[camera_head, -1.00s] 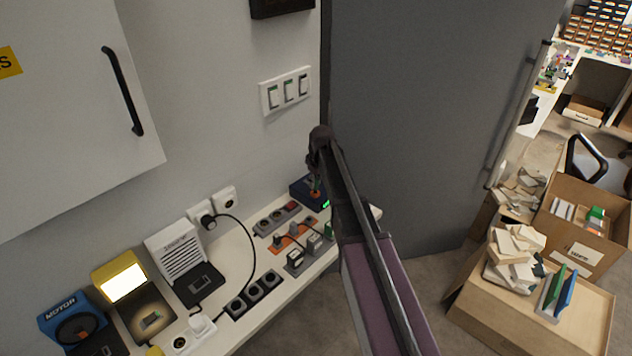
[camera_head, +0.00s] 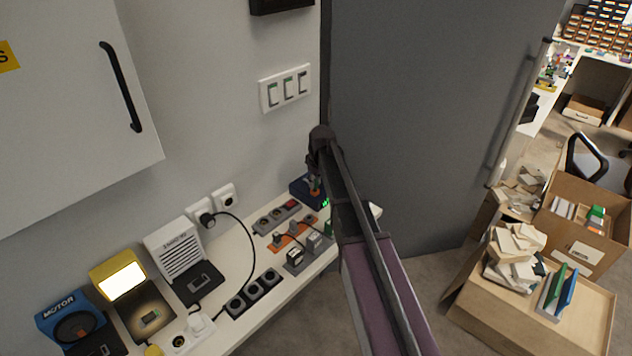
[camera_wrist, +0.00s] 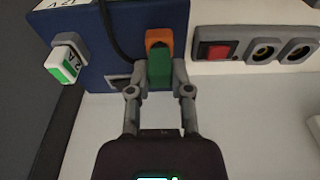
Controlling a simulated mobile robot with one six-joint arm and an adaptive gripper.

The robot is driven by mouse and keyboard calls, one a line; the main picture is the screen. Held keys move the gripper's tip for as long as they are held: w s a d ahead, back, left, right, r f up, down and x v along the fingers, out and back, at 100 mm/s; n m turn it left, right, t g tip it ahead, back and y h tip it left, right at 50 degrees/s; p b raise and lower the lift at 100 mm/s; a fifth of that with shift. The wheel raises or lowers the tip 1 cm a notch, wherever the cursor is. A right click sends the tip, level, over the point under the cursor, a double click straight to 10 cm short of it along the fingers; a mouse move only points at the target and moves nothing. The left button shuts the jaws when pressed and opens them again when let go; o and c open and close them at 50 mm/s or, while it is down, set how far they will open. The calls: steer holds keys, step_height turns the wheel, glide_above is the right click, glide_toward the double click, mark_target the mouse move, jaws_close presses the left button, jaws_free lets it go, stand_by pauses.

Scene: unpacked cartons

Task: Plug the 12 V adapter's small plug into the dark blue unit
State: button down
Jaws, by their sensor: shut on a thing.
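The dark blue unit (camera_head: 300,187) stands at the far end of the white bench, by the grey cabinet, with a small green light on it. In the wrist view the unit (camera_wrist: 110,25) fills the upper left. My gripper (camera_wrist: 160,80) is shut on a small green plug (camera_wrist: 160,68) at the unit's face. An orange piece (camera_wrist: 158,37) sits at the plug's far end, against the unit; how deep the plug sits cannot be told. A white and green plug (camera_wrist: 62,64) marked 2 A sits in a grey socket to the left. In the head view my arm partly hides my gripper (camera_head: 314,182).
A grey power strip (camera_head: 276,217) with a red switch (camera_wrist: 213,51) lies beside the unit. An orange strip (camera_head: 290,236), adapters (camera_head: 295,257) and a black socket block (camera_head: 254,291) crowd the bench. A black cable (camera_head: 248,240) runs from the wall socket.

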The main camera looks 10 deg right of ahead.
steer(key=shift+f+b, duration=0.35)
stand_by(0.7)
steer(key=shift+c, duration=2.3)
jaws_free()
